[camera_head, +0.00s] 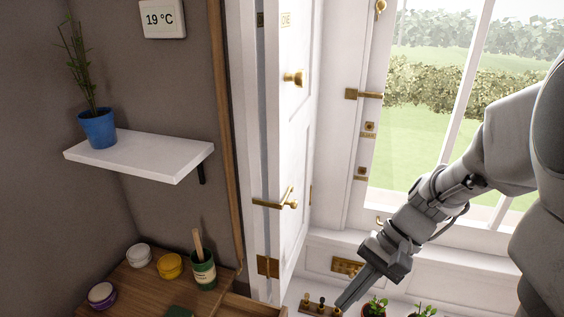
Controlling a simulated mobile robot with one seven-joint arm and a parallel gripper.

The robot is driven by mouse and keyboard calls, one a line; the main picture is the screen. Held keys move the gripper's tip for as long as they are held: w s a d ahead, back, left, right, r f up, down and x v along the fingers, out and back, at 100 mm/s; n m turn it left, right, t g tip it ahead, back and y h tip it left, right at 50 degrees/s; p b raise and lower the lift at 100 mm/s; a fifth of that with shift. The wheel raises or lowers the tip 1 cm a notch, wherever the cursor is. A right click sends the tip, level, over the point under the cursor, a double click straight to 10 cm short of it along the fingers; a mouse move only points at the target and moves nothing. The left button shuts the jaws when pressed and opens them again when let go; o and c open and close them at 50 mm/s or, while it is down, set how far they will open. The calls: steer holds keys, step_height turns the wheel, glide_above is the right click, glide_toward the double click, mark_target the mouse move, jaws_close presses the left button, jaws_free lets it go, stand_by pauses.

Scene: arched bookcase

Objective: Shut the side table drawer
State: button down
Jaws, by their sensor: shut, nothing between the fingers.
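Several jars stand on the table, among them a green one (203,272) with a wooden stick. A white door (292,160) with brass handles rises behind. Small potted plants (375,306) and a board with dark pegs (320,308) are near my gripper. A white shelf (140,153) holds a blue pot.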

steer(key=w+d+f+m+t+y+b, duration=0.25)
steer(key=f+m+y, duration=0.2)
steer(key=f, duration=0.45)
steer(key=w+d+f+m+t+y+b, duration=0.1)
steer(key=w+f+m+t+y+b, duration=0.15)
steer(key=f+m, duration=0.55)
steer(key=w+d+f+m+t+y+b, duration=0.1)
steer(key=d+f+m+t+y+b, duration=0.2)
steer(key=f, duration=0.8)
steer(key=r+b+x, duration=0.1)
steer(key=b+x, duration=0.2)
steer(key=x, duration=1.2)
steer(key=shift+s+a+f+y, duration=0.2)
steer(key=shift+s+a+y, duration=0.05)
steer(key=shift+y, duration=0.15)
glide_above(260, 313)
steer(key=s, duration=0.3)
steer(key=shift+s+d+p, duration=0.2)
steer(key=shift+p, duration=0.1)
